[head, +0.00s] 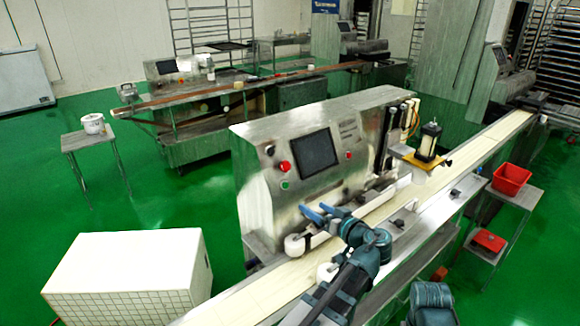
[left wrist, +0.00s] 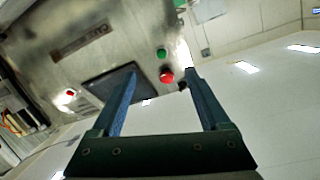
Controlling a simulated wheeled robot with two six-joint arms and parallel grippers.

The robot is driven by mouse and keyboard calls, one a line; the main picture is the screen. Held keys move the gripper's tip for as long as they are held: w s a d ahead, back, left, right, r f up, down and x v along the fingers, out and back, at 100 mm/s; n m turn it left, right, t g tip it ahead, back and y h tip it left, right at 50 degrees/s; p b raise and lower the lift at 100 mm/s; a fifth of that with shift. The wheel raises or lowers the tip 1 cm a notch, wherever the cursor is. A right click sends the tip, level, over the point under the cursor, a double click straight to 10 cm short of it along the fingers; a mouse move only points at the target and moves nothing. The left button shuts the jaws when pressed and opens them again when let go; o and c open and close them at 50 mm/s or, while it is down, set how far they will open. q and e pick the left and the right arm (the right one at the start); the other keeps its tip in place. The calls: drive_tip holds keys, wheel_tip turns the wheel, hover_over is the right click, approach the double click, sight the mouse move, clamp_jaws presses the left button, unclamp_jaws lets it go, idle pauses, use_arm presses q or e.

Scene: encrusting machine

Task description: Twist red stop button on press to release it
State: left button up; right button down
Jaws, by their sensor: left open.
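The press (head: 262,190) is a steel cabinet beside the conveyor. Its red stop button (head: 284,166) is on the front panel, just above a green button (head: 284,185) and left of a dark screen (head: 314,150). My left gripper (head: 311,207) is open and empty, in front of the panel, below and right of the red button in the head view. In the left wrist view the red button (left wrist: 166,76) shows between the two blue fingers (left wrist: 160,72), nearer the right one, and beyond their tips. No contact shows. My right gripper is not seen.
A conveyor belt (head: 262,295) runs along the press front under my arm. A smaller red lamp or button (head: 348,155) is right of the screen, and a dark knob (head: 269,150) is above the red button. A white tiled box (head: 130,275) stands at lower left.

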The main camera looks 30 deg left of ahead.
use_arm(q)
drive_tip(key=n+t+y, duration=0.1)
approach(287, 168)
drive_tip(key=x, duration=0.8)
drive_tip(key=shift+w+a+f, duration=0.15)
drive_tip(key=shift+w+a, duration=0.05)
drive_tip(key=shift+a, duration=0.1)
